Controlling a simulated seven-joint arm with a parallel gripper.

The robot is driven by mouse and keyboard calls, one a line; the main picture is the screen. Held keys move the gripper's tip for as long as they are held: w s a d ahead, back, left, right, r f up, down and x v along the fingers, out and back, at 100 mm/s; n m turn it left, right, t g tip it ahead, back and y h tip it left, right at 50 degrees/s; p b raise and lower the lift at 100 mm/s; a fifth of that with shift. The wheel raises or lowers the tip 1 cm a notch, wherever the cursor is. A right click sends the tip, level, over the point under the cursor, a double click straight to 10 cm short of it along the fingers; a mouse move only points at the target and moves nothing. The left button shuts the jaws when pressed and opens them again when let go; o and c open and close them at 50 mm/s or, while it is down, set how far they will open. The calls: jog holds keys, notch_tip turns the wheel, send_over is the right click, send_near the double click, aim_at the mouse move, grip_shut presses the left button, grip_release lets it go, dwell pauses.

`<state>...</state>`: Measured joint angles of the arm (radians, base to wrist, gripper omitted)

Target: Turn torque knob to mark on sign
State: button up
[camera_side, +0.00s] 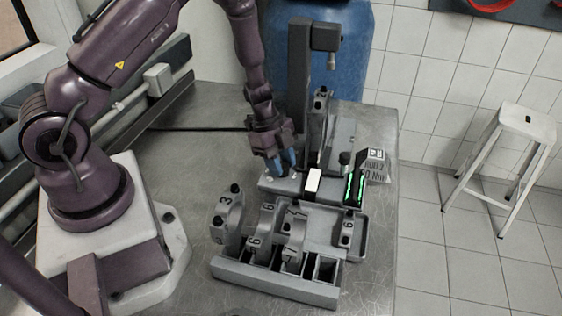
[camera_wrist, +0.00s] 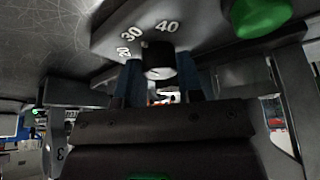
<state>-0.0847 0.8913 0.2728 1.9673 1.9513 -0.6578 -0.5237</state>
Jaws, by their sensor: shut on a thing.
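The black torque knob (camera_wrist: 159,58) sits on a grey panel (camera_wrist: 110,42) with the white figures 20, 30 and 40 along its far side. A pale mark shows low on the knob; which figure it points to is unclear. My gripper (camera_wrist: 158,82) has its two blue fingers on either side of the knob, shut on it. In the side view my gripper (camera_side: 281,164) points down at the grey base of the press-like station, and its fingers hide the knob. The sign (camera_side: 375,166) stands at the right of the station; its text ends in "0 Nm", with the first digit unclear.
A white block (camera_side: 313,181) and a dark unit with green-lit bars (camera_side: 355,180) stand right of my gripper. A green button (camera_wrist: 258,14) is near the knob. The bench's left is clear.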

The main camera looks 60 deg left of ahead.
jog(key=o, duration=0.9)
jog(key=shift+r, duration=0.1)
jog(key=v, duration=1.2)
jog(key=shift+s+a+r, duration=0.1)
jog(key=shift+a+r, duration=0.05)
jog(key=shift+r, duration=0.25)
